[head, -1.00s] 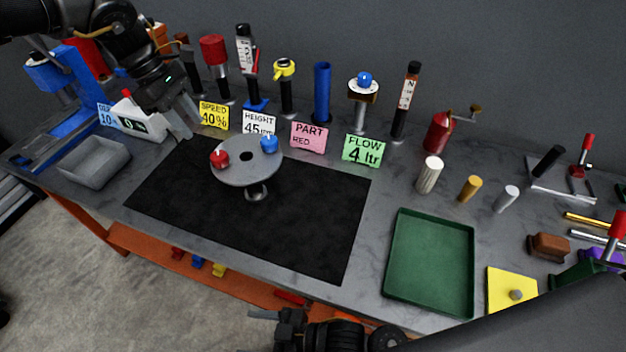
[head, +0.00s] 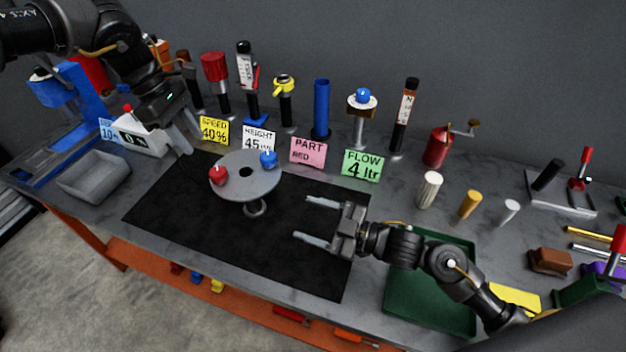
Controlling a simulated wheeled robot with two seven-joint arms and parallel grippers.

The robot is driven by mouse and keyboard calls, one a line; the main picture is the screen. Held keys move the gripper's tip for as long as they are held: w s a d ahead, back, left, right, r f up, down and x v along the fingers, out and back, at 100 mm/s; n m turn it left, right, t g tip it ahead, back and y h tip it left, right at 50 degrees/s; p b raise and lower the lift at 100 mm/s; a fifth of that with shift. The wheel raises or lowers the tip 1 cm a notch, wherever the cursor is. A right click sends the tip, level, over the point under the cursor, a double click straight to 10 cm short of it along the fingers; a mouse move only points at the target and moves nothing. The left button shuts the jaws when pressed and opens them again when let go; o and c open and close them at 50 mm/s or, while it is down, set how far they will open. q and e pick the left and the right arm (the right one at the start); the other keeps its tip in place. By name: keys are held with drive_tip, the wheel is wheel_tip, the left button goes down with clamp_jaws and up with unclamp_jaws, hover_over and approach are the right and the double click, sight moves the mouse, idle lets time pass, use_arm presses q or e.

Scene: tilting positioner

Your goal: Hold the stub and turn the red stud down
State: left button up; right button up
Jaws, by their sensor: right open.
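The positioner's round grey disc (head: 246,188) stands over the black mat, with a dark hole in its middle. The red stud (head: 218,175) is on the disc's left side and the blue stud (head: 268,159) on its upper right. A short grey stub-like part (head: 256,208) shows below the disc's front edge; how it joins the disc is hidden. My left gripper (head: 186,142) points down, up and left of the red stud, apart from it; its finger gap is unclear. My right gripper (head: 314,219) is open and empty over the mat, right of the disc, its fingers pointing left.
The black mat (head: 170,205) is clear in front of the disc. Label cards, including a pink one (head: 308,151), and upright tools line the back. A grey bin (head: 93,180) is at left. My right arm partly covers the green tray (head: 420,312).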

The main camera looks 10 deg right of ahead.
sight(275, 161)
drive_tip(key=w+d+r+m+t+h, duration=0.2)
drive_tip(key=w+r+m+t+h, duration=0.1)
drive_tip(key=w+m, duration=0.5)
drive_tip(key=shift+n+y, duration=0.3)
drive_tip(key=shift+n, duration=0.3)
drive_tip(key=x, duration=1.1)
drive_tip(key=shift+w, duration=0.35)
